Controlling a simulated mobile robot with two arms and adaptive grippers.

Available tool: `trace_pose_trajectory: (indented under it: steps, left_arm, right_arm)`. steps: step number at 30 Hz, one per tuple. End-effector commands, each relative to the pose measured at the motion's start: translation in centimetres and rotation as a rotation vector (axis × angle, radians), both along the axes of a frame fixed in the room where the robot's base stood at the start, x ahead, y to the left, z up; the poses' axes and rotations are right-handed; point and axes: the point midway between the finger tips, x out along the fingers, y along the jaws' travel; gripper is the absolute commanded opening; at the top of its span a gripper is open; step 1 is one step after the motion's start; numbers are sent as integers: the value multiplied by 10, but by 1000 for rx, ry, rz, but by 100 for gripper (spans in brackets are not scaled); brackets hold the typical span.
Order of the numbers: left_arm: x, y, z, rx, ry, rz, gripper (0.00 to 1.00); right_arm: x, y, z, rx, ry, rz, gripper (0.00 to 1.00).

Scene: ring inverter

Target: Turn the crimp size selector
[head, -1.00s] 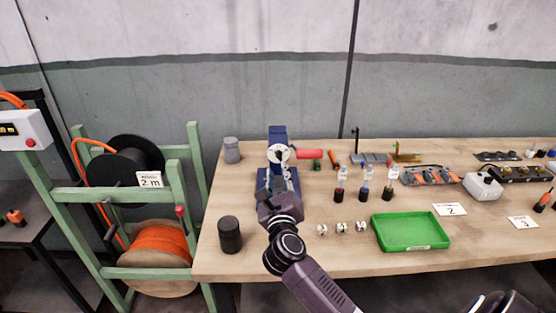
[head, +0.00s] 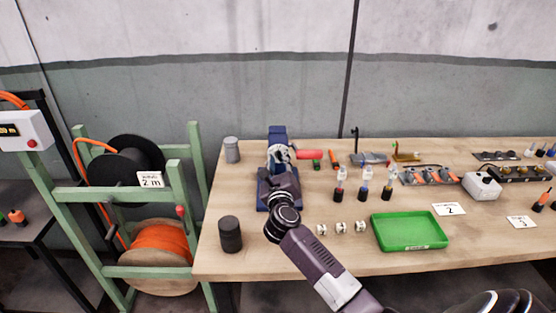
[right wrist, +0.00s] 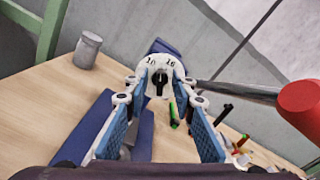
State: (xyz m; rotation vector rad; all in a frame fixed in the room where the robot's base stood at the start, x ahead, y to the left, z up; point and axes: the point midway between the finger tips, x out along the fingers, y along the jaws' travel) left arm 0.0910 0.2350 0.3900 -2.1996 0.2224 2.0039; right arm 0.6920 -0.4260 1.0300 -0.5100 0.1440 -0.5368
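The crimp tool is a blue press (head: 277,132) at the back of the workbench, with a red handle (head: 311,154) sticking out to the right. Its white round crimp size selector (right wrist: 157,66) shows the marks 10 and 16 and a dark knob at its middle. The red handle is also large at the right of the right wrist view (right wrist: 303,105). My right gripper (right wrist: 162,88) is open, its blue-padded fingers on either side of the selector's knob. I cannot tell whether they touch it. In the head view, the gripper (head: 278,168) partly covers the selector. My left gripper is not in view.
A grey canister (head: 232,151) and a black canister (head: 230,235) stand at the bench's left. A green rack with cable spools (head: 160,240) stands left of the bench.

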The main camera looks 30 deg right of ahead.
Motion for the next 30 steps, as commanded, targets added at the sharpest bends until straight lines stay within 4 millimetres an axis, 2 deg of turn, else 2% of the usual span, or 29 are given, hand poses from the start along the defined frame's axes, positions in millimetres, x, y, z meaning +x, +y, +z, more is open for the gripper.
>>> trace_pose_trajectory:
  steps: [1, 6, 17, 30]
  left_arm:
    - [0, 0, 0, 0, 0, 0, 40]
    - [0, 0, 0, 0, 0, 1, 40]
    - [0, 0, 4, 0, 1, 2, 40]
    - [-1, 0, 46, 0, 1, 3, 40]
  right_arm:
    - [0, 0, 0, 0, 0, 0, 18]
    - [0, 0, 0, 0, 0, 0, 0]
    - [0, 0, 1, -14, 10, 0, 0]
    - [0, 2, 2, -225, 144, 1, 0]
